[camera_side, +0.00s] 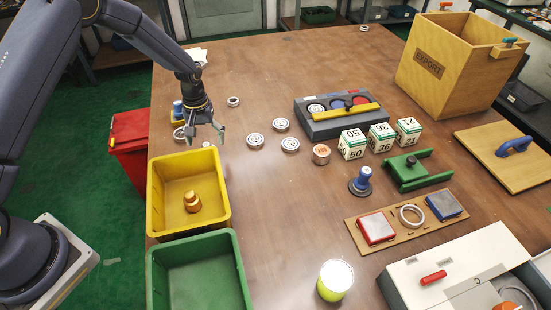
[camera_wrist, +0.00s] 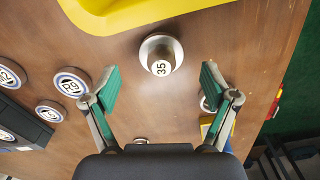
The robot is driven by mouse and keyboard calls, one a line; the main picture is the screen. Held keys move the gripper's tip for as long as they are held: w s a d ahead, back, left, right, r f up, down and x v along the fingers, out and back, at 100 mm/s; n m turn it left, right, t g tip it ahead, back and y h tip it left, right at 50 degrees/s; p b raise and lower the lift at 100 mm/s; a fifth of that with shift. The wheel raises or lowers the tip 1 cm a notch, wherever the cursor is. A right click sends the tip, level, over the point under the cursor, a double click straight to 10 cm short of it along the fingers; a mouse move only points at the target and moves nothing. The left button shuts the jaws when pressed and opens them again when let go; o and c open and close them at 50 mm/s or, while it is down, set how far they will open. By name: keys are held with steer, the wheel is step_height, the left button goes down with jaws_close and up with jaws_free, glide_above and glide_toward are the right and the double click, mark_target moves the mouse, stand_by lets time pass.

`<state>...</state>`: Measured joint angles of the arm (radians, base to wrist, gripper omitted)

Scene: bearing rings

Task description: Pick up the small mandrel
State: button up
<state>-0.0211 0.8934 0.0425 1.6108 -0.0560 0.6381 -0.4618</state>
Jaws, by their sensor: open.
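A small stepped metal mandrel marked 35 (camera_wrist: 161,55) stands on the table in the wrist view, close to the yellow bin. It is ahead of my gripper (camera_wrist: 158,84), roughly centred between the spread fingers and not touched by them. In the side view my open, empty gripper (camera_side: 206,135) hangs above the table just behind the yellow bin (camera_side: 153,205). The mandrel is hard to make out there below the fingers. Two other mandrel-like pieces show in the side view: an orange one (camera_side: 192,202) inside the yellow bin and a blue one (camera_side: 361,181) further right on the table.
Several flat rings lie right of my gripper, including one marked R9 (camera_wrist: 72,83). A ring (camera_side: 180,133) and a blue-yellow item (camera_side: 177,110) are to its left. A green bin (camera_side: 152,280) stands in front. A grey rack (camera_side: 312,126) and wooden crate (camera_side: 480,40) are further right.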

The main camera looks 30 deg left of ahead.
mark_target(206, 144)
step_height(206, 144, down, 4)
steer(key=shift+s+r, duration=0.1)
steer(key=c, duration=1.5)
steer(key=shift+c, duration=0.3)
steer(key=shift+r, duration=0.2)
